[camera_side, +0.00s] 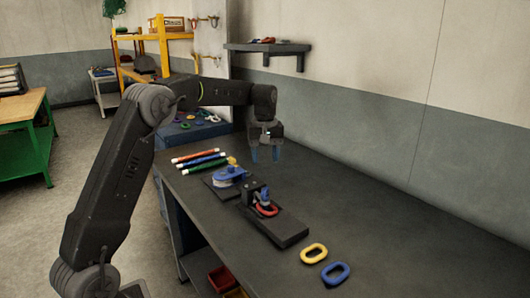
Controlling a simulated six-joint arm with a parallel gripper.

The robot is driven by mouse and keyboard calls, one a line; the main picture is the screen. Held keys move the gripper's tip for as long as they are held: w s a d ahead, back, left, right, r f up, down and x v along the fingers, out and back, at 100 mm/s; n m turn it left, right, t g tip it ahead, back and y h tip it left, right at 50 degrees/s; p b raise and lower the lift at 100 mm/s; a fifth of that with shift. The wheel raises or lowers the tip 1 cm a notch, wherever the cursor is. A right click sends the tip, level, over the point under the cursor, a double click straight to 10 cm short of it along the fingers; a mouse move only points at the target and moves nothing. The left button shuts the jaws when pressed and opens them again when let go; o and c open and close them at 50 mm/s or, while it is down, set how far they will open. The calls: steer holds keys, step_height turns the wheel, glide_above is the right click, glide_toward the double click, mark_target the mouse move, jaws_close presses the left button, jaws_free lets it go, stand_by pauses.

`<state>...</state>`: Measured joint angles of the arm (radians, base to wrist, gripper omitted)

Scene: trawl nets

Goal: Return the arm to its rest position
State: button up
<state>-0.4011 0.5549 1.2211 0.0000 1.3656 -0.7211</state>
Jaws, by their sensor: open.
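My gripper (266,153) hangs above the dark workbench (390,213), pointing down, with its two bluish fingers apart and nothing between them. It is above and behind a black fixture (286,231) on the bench. A red ring (267,210) sits on that fixture around or against a small blue-topped part; I cannot tell which. My arm reaches in from the left, bent at the elbow.
A blue round part (229,177) sits on a dark plate beside the fixture. Several coloured rods (200,160) lie behind it. A yellow link (313,253) and a blue link (336,273) lie at the front. A wall shelf (268,48) is behind my gripper. The bench's right side is clear.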

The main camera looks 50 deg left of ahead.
steer(key=shift+r, duration=0.6)
steer(key=s+d+r+m+t, duration=0.3)
steer(key=s+d+r+m, duration=0.35)
steer(key=s+d, duration=0.65)
steer(key=s+d+f+m+t, duration=0.1)
steer(key=s+d+f+m, duration=0.1)
steer(key=s, duration=0.6)
steer(key=s+d+f+m+t, duration=0.1)
steer(key=s+d+f+m, duration=0.2)
steer(key=s, duration=0.4)
steer(key=shift+s+d+f+m+t, duration=0.15)
steer(key=shift+s+d+m+t, duration=0.2)
steer(key=shift+d+m, duration=0.6)
